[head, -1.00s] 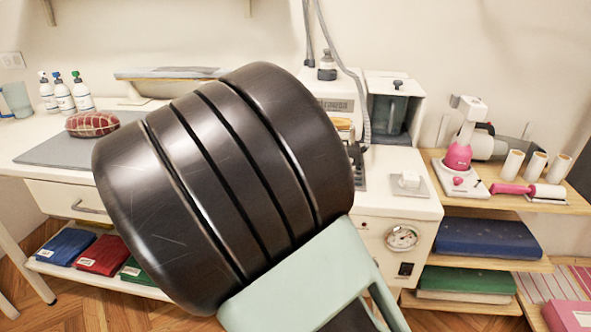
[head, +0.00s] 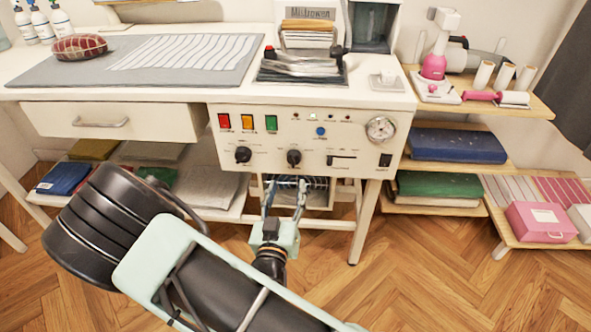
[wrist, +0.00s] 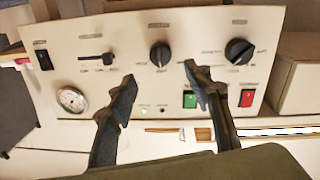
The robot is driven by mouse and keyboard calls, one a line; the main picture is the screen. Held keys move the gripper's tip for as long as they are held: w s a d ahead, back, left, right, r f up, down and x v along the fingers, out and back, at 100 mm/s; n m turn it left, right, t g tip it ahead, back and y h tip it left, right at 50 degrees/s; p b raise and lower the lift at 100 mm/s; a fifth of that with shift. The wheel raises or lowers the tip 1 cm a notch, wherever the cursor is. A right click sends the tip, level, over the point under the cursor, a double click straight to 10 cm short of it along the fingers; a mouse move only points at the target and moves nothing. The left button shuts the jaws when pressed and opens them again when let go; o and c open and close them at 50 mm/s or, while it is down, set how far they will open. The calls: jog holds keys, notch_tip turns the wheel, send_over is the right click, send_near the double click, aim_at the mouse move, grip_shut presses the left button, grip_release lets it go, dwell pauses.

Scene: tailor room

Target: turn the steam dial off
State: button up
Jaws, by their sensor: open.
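The white control panel (head: 345,135) of the ironing station carries two black dials, a left dial (head: 243,154) and a middle dial (head: 293,157). Their labels are too small to tell which is the steam dial. The wrist view shows the panel upside down, with the middle dial (wrist: 160,54) between and just beyond my fingertips and the other dial (wrist: 239,51) to the right. My gripper (head: 286,185) is open and empty, just below the middle dial in the head view. Its fingers (wrist: 159,74) stand apart on either side of that dial's line, with no clear contact.
Red, orange and green switches (head: 248,122) sit above the left dial. A slider (head: 343,158), a round gauge (head: 381,129) and a black rocker switch (head: 385,160) are on the right. A drawer (head: 110,122) is left of the panel. Shelves (head: 470,205) stand at right; the floor in front is clear.

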aim_at(293, 163)
jog(key=w, duration=0.3)
jog(key=w+b, duration=0.1)
jog(key=w, duration=0.5)
jog(key=shift+w+d, duration=0.2)
jog(key=shift+d, duration=0.2)
jog(key=c, duration=1.1)
jog(key=shift+c, duration=0.2)
jog(key=shift+n, duration=0.4)
jog(key=n, duration=0.5)
jog(key=shift+n+p, duration=0.35)
jog(key=shift+n, duration=0.05)
jog(key=n, duration=0.5)
jog(key=shift+f+n+t+y+p, duration=0.1)
jog(key=shift+n+t+y+p, duration=0.2)
jog(key=shift+p, duration=0.05)
